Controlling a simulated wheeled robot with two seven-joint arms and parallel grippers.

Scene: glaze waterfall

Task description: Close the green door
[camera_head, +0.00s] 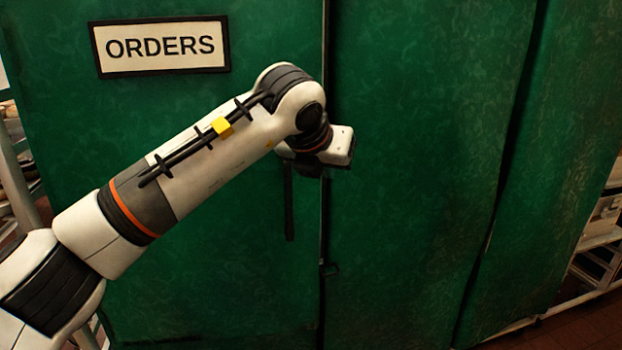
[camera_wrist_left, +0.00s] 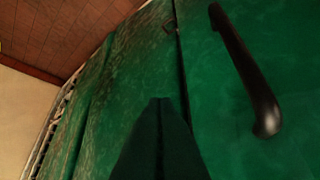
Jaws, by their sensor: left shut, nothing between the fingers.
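The green door (camera_head: 220,270) fills the left and middle of the head view and bears an "ORDERS" sign (camera_head: 160,47). Its dark vertical handle (camera_head: 289,205) is near its right edge; the handle also shows in the left wrist view (camera_wrist_left: 245,70). A narrow dark seam separates the door from the green panel (camera_head: 420,180) to its right. My left arm reaches across the door, its wrist in front of the seam. My left gripper (camera_wrist_left: 160,102) is shut and empty, close to the green surface near the seam, beside the handle. I cannot tell whether it touches. My right gripper is out of view.
Metal shelving (camera_head: 600,240) stands at the far right, with more racking at the left edge. Brown floor tiles show at the lower right.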

